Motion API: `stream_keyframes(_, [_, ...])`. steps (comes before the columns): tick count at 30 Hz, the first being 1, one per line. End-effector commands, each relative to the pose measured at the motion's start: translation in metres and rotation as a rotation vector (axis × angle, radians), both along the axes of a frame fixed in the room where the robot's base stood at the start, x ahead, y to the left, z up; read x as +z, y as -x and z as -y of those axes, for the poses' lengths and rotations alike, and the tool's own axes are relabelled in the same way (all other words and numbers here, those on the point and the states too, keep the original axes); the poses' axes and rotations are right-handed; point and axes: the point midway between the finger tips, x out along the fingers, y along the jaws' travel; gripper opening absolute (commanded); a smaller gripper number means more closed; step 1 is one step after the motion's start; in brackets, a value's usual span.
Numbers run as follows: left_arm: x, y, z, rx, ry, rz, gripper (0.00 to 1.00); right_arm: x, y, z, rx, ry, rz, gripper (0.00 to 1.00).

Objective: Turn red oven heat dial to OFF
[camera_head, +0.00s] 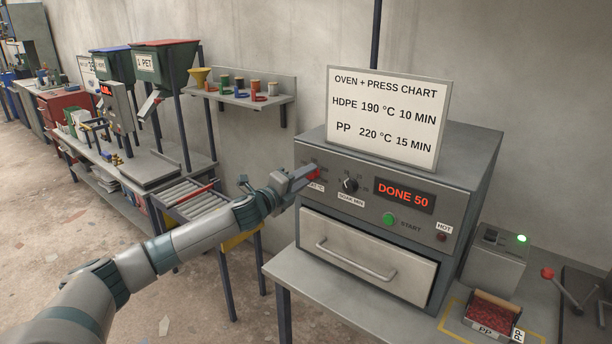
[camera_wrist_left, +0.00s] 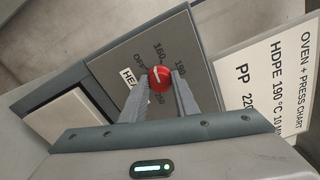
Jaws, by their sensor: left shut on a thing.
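The red heat dial (camera_wrist_left: 159,77) sits on the oven's grey front panel, with OFF, 160, 190 and a lower number around it in the left wrist view. A white line marks its face; which mark it points to is hard to tell. My left gripper (camera_wrist_left: 158,84) is shut on the dial, one finger on each side. In the head view, the gripper (camera_head: 303,178) hides part of the panel there. The oven (camera_head: 472,182) display reads DONE 50. My right gripper is out of view.
A black soak dial (camera_head: 350,185) is just right of the red one, then a green START button (camera_head: 390,219). The drawer with a handle (camera_head: 365,262) is below. A chart sign (camera_head: 387,118) stands on top. A roller table (camera_head: 190,199) is to the left.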

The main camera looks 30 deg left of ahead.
Motion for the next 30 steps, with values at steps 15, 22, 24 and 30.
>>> stream_keyframes(15, [0.001, 0.0, -0.001, 0.003, 0.454, -0.035, 0.05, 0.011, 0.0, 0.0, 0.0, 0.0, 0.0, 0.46])
stream_keyframes(22, [0.0, 0.0, -0.001, 0.002, 0.571, -0.045, 0.05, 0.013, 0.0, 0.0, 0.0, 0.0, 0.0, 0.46])
stream_keyframes(24, [0.0, 0.0, -0.001, 0.002, 0.592, -0.046, 0.05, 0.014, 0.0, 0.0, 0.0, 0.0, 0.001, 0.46])
stream_keyframes(30, [0.0, 0.0, -0.001, 0.002, 0.616, -0.048, 0.05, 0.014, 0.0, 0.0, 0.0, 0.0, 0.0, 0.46])
